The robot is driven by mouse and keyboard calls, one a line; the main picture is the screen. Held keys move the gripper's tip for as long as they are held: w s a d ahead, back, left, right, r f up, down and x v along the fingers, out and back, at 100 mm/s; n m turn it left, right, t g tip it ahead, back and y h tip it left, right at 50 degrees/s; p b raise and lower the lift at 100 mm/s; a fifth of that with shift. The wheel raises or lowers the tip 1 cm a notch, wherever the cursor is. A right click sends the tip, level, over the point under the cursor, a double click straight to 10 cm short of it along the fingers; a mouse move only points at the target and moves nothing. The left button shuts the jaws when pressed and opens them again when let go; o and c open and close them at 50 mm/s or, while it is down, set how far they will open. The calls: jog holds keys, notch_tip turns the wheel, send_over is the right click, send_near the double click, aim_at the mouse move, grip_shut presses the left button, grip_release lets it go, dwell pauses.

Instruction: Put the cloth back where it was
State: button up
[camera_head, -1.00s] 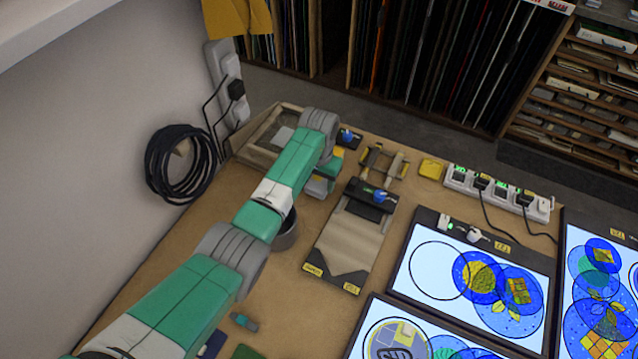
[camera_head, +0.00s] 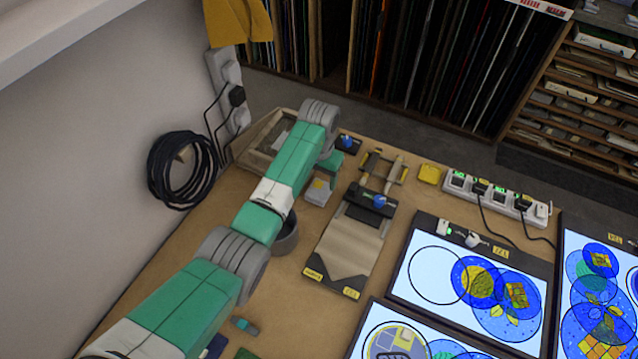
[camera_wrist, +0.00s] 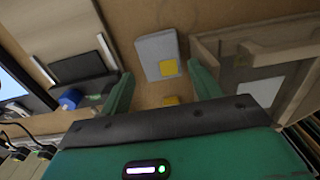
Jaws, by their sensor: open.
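A grey, flat-looking pad with a yellow patch (camera_head: 317,194) lies on the tan table near my gripper; it may be the folded cloth, but I cannot tell for sure. In the wrist view the pad (camera_wrist: 157,55) lies beyond the fingertips, apart from them. My gripper (camera_wrist: 161,85) is open, with nothing between its fingers. In the head view my gripper (camera_head: 332,166) is above the table, just behind the pad and partly hidden by my arm. A yellow cloth-like piece (camera_head: 238,20) hangs at the upper left.
A wooden tray (camera_head: 262,145) stands at the table's back left corner, partly behind my arm. A round grey container (camera_head: 287,238) is beside my arm. A board with a blue knob (camera_head: 345,245) lies to the right. A power strip (camera_head: 497,197) and lit glass panels (camera_head: 470,280) are farther right.

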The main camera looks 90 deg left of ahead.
aim_at(319, 190)
notch_tip(319, 190, up, 7)
jog(key=shift+p, duration=0.4)
jog(key=w+d+r+m+t+y, duration=0.25)
jog(key=w+d+r, duration=0.3)
jog(key=w, duration=0.45)
jog(key=w+d+r+m+t+y, duration=0.1)
jog(key=w+d+r+t, duration=0.25)
jog(key=w+r, duration=0.4)
jog(key=w+d+r+m+t+y, duration=0.2)
jog(key=w+d+r, duration=0.25)
jog(key=w, duration=0.75)
jog(key=w+d+r+m+t, duration=0.1)
jog(key=w+d+r+t, duration=0.2)
jog(key=d+r, duration=0.35)
jog(key=w+d+r+m+t, duration=0.1)
jog(key=w+d+r+t, duration=0.15)
jog(key=d+r, duration=0.4)
jog(key=s+d+r+m+t+h, duration=0.1)
jog(key=d+r+t, duration=0.3)
jog(key=d, duration=0.5)
jog(key=s+d+r+m+t+h, duration=0.1)
jog(key=d+r+t, duration=0.1)
jog(key=d+r, duration=0.5)
jog(key=s+d+r+m+t+h, duration=0.2)
jog(key=s+d+r+t, duration=0.3)
jog(key=s+d+r, duration=0.5)
jog(key=s+d+h, duration=0.1)
jog(key=s+d, duration=0.1)
jog(key=d, duration=0.2)
jog(key=shift+r, duration=0.2)
